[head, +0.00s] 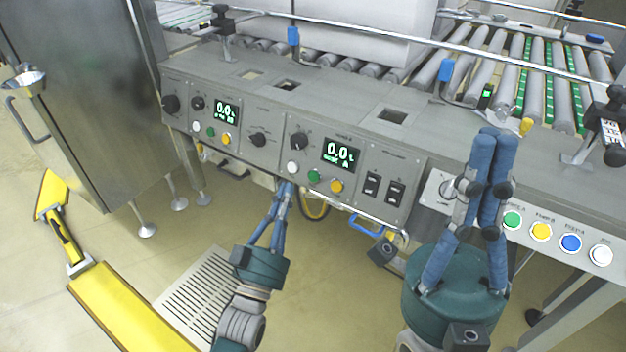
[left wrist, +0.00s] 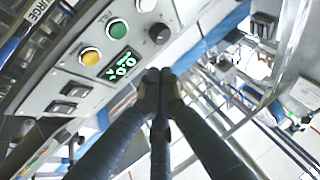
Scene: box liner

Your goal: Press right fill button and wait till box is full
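The grey control panel has two sections. The right one has a display (head: 341,154) reading 0.0, with a white button (head: 292,168), green button (head: 314,176) and yellow button (head: 336,186) below it. In the left wrist view the green button (left wrist: 118,29) and yellow button (left wrist: 90,57) show beside the lit display (left wrist: 120,65). My left gripper (head: 287,184) is shut and empty, its tips just below the white button in the head view; contact is not clear. My right gripper (head: 498,133) is shut and empty, before the panel's right part.
The left section's display (head: 227,112) also reads 0.0. Several coloured buttons, including a blue one (head: 571,243), line the far right panel. A roller conveyor (head: 545,75) and a large pale body (head: 350,30) lie behind. A yellow barrier (head: 125,308) stands at lower left.

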